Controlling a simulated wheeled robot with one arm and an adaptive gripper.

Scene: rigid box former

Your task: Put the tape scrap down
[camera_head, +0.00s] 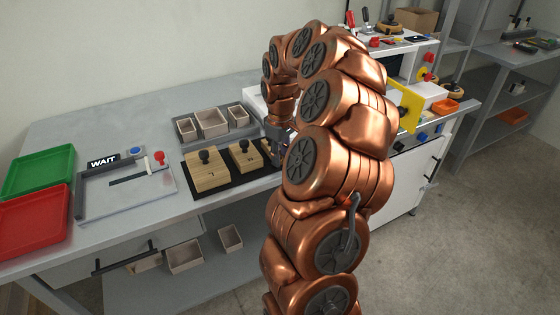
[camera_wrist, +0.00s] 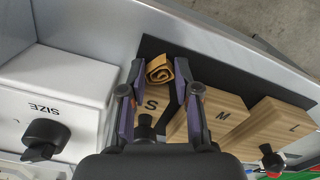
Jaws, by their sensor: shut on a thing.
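The tape scrap (camera_wrist: 160,69) is a small brown curled piece in the wrist view. My gripper (camera_wrist: 163,72) has its two fingers on either side of it and is shut on it. The scrap appears over the end of the S block (camera_wrist: 152,103) and the black mat (camera_wrist: 190,61); I cannot tell its height above them. In the head view my gripper (camera_head: 279,132) is at the right end of the mat, partly behind my arm, and the scrap cannot be made out there.
Wooden blocks M (camera_wrist: 222,118) and L (camera_wrist: 285,122), with black knobs, stand beside S. A white machine with a SIZE knob (camera_wrist: 45,137) is close on the left in the wrist view. A grey tray with beige bins (camera_head: 211,122), a red tray (camera_head: 33,222) and a green tray (camera_head: 40,172) are on the bench.

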